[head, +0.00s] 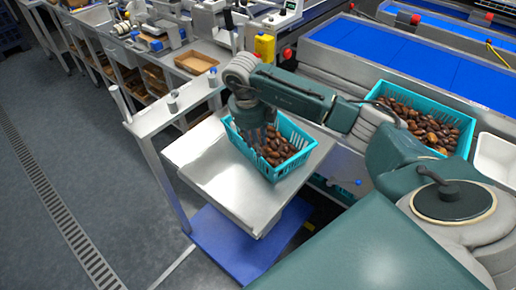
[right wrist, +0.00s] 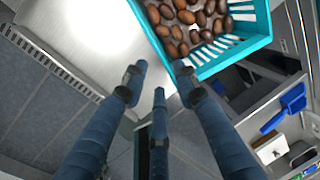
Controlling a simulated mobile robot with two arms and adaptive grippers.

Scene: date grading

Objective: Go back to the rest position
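A turquoise basket (head: 292,163) with brown dates (head: 277,148) stands on the steel scale-like platform (head: 207,157). My right gripper (head: 254,122) is at the basket's back left side, fingers pointing down. In the right wrist view its three fingers (right wrist: 160,84) are spread, with nothing between them. The basket (right wrist: 225,52) shows just beyond the fingertips there, one tip near its rim; I cannot tell whether they touch. The dates (right wrist: 183,22) lie inside it. My left gripper is not in view.
A second turquoise basket of dates (head: 463,146) stands at right beside a white tray (head: 494,158). Blue conveyor belts (head: 400,55) run behind. A yellow container (head: 265,47) and a cardboard tray (head: 196,63) are at the back. The floor at left (head: 120,180) is clear.

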